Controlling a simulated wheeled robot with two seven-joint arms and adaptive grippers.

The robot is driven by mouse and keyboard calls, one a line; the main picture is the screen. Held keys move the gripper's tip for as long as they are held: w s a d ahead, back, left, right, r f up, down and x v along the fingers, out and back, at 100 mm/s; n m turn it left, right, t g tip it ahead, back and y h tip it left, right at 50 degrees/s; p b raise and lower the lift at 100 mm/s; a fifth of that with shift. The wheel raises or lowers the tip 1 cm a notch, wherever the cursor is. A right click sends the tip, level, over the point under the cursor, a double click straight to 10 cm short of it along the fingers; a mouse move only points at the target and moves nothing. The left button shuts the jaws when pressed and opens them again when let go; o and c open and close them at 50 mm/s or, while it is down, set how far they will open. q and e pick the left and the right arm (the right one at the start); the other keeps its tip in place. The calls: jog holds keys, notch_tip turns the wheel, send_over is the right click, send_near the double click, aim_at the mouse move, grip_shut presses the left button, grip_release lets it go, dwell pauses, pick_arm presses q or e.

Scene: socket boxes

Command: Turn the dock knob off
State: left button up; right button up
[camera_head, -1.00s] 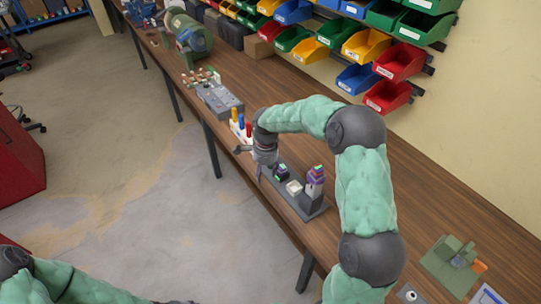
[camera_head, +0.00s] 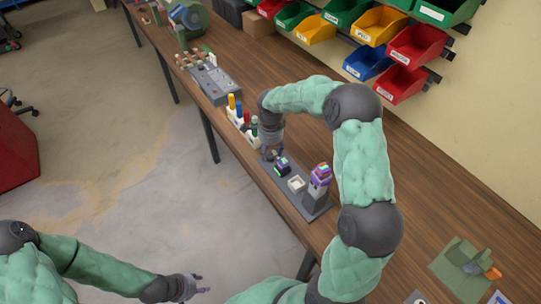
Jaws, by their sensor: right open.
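The dock is a long dark grey base (camera_head: 313,205) on the wooden bench. It carries a small dark block with a coloured top (camera_head: 282,166), a white square piece (camera_head: 296,184) and a purple multicoloured piece (camera_head: 320,176) on a grey upright. My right gripper (camera_head: 270,154) points down at the dock's far end, beside the dark block, with its jaws open. I cannot make out the knob; the gripper covers part of that end. My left gripper (camera_head: 197,284) is over the floor at the bottom, away from the bench, with its fingers apart.
A white rack (camera_head: 238,122) with coloured-handled pieces stands just beyond the dock. A grey box with controls (camera_head: 214,82) lies farther along. A green fixture (camera_head: 465,266) sits at the near right. Coloured bins (camera_head: 368,63) hang on the wall. The bench behind my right arm is clear.

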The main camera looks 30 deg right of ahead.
aim_at(270, 158)
jog(key=shift+f, duration=1.2)
grip_shut()
jog(key=shift+n, duration=0.3)
jog(key=n+p, duration=0.1)
jog(key=n, duration=0.4)
jog(key=n+p, duration=0.1)
jog(key=n, duration=0.5)
jog(key=shift+n+p, duration=0.3)
